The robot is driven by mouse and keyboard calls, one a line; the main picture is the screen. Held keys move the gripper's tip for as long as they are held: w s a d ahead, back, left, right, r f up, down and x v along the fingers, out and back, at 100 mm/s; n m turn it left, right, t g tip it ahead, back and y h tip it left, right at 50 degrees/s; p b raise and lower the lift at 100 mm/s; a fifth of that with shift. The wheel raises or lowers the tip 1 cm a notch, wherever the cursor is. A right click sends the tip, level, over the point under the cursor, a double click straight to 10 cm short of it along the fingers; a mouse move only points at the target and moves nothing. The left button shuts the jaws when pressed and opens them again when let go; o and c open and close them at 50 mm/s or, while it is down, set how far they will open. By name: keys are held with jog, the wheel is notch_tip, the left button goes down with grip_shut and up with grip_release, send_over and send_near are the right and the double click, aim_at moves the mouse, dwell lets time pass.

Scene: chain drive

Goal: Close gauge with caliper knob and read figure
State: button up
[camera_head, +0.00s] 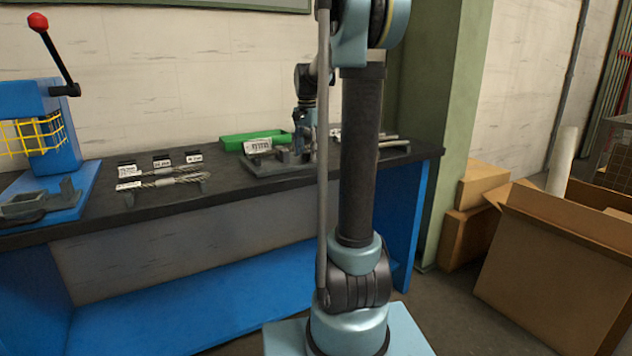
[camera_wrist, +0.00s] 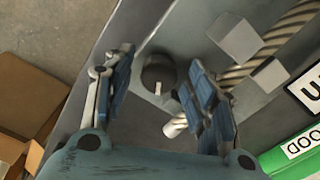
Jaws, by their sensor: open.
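The caliper knob (camera_wrist: 158,73) is a dark round knob with a white mark, seen in the wrist view on a grey metal plate (camera_wrist: 200,52). My gripper (camera_wrist: 157,88) is open, with one blue-padded finger on each side of the knob in the picture. I cannot tell whether the fingertips are level with it or above it. Light grey blocks (camera_wrist: 235,38) and a twisted rope-like length (camera_wrist: 285,33) lie beside the knob. In the head view my gripper (camera_head: 304,142) is low over the grey fixture (camera_head: 265,168) on the bench. The knob cannot be made out there.
A green tray (camera_head: 240,143) stands behind the fixture, near a white figure card (camera_head: 257,146). Twisted lengths (camera_head: 165,181) with small label cards lie left on the dark bench (camera_head: 215,197). A blue press (camera_head: 55,140) stands far left. Cardboard boxes (camera_head: 545,265) stand right.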

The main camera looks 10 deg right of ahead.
aim_at(307, 151)
jog(key=n, duration=0.9)
jog(key=shift+n, duration=0.4)
jog(key=shift+r, duration=0.4)
notch_tip(307, 151, up, 16)
jog(key=s+f+t, duration=0.1)
jog(key=s+f, duration=2.4)
jog(key=s, duration=0.4)
jog(key=shift+s+f+t, duration=0.2)
jog(key=shift+f+t, duration=0.2)
